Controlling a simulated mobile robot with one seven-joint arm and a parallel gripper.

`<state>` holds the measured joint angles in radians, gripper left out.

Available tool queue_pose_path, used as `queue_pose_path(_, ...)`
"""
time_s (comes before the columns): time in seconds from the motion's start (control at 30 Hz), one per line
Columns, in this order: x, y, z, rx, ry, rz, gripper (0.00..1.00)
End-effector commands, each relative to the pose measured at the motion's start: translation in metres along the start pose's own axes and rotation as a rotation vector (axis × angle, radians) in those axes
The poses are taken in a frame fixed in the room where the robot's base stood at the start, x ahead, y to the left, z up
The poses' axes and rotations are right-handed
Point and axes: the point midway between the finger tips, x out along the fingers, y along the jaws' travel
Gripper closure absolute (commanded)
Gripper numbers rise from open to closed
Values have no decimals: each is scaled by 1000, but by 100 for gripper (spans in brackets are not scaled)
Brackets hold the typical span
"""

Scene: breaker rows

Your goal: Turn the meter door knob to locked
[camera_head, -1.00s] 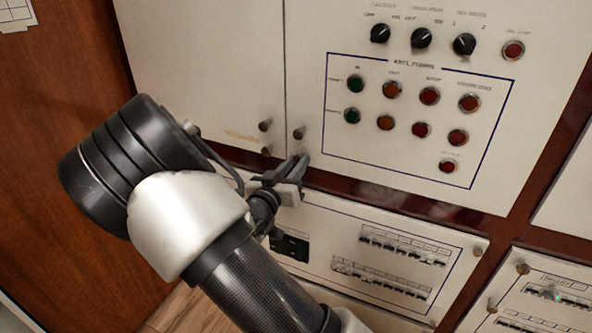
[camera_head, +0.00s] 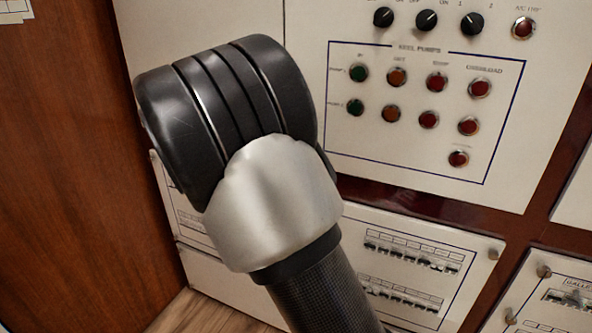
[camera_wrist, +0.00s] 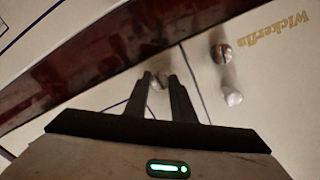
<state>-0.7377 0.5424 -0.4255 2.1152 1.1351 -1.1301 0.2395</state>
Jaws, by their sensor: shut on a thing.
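In the wrist view my gripper (camera_wrist: 162,80) is shut on a small round metal knob (camera_wrist: 158,83), which I take to be the meter door knob. The knob sits on the pale door beside the door seam, near the dark red rail. The fingers cover most of it, so its turn angle cannot be told. In the head view my arm hides the gripper and the knob.
Two other metal knobs, one slotted (camera_wrist: 221,53) and one plain (camera_wrist: 232,97), are close by across the seam. A dark red rail (camera_wrist: 100,60) runs past the fingers. The pump buttons (camera_head: 429,119) and rotary switches (camera_head: 427,20) are right of my arm.

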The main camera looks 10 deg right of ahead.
Motion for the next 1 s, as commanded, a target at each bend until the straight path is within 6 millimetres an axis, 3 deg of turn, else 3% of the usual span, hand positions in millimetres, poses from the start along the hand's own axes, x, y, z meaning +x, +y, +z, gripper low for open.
queue_pose_path(0.73,0,0,0,89,0,0,100)
queue_pose_path(0.77,0,0,0,89,0,0,74)
queue_pose_path(0.8,0,0,0,89,0,0,67)
queue_pose_path(0.87,0,0,0,89,0,0,58)
queue_pose_path(1.0,0,0,0,88,0,0,58)
